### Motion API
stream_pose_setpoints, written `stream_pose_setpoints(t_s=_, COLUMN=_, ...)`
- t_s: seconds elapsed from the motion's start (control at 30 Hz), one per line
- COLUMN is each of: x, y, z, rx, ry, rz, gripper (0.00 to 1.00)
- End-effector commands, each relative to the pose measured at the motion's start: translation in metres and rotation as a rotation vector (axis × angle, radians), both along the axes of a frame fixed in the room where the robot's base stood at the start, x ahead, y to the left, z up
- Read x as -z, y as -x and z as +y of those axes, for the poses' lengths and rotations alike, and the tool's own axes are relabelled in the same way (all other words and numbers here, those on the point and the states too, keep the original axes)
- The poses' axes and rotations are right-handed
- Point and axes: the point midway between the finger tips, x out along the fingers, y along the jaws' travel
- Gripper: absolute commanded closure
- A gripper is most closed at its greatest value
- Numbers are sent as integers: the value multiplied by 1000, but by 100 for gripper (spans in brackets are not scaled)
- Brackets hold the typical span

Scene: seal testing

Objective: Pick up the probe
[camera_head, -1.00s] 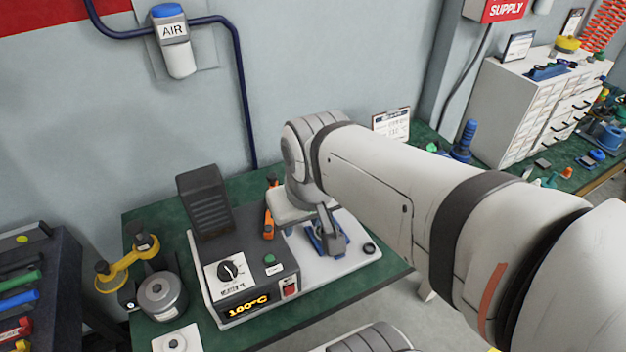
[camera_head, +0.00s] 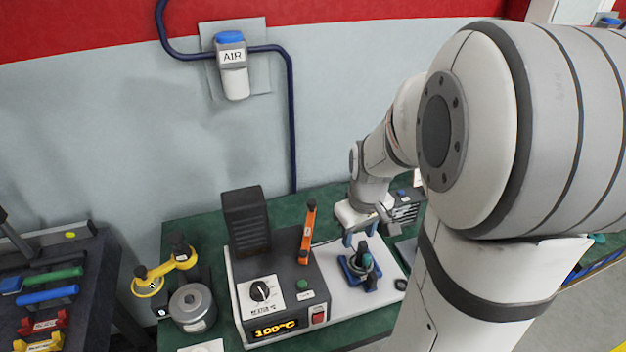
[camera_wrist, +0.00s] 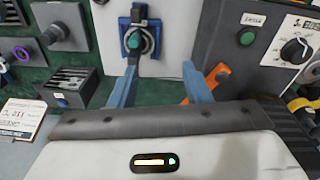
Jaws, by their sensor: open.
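An orange stick-shaped tool, likely the probe (camera_head: 308,232), stands tilted at the right rear of the dark heater unit (camera_head: 262,285). In the wrist view an orange piece (camera_wrist: 217,75) shows just beyond the right finger, partly hidden by it. My gripper (camera_head: 361,232) is open and empty, with blue fingers pointing down, to the right of the orange tool and above the white plate (camera_head: 333,303). In the wrist view my gripper (camera_wrist: 160,82) has its two blue fingers spread. A blue fixture with a dark green-ringed piece (camera_head: 362,267) sits just below the fingers.
A yellow two-knob tool (camera_head: 165,270) and a metal cylinder (camera_head: 193,306) stand left of the heater. A dark box (camera_wrist: 70,87) and a card (camera_wrist: 22,118) lie on the green bench in the wrist view. A dark tool rack (camera_head: 75,255) is at far left.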

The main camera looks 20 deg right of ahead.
Motion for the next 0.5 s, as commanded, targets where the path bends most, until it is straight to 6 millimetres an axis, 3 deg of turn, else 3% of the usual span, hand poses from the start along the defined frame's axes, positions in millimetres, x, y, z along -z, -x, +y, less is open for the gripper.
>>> stream_pose_setpoints(t_s=0.03, x=17, y=-7, z=-11, rx=-14, ry=-3, rz=30, gripper=56)
stream_pose_setpoints(t_s=0.2, x=58, y=-20, z=-36, rx=-69, ry=-10, rz=78, gripper=56)
stream_pose_setpoints(t_s=0.5, x=90, y=-25, z=-50, rx=-105, ry=-18, rz=106, gripper=56)
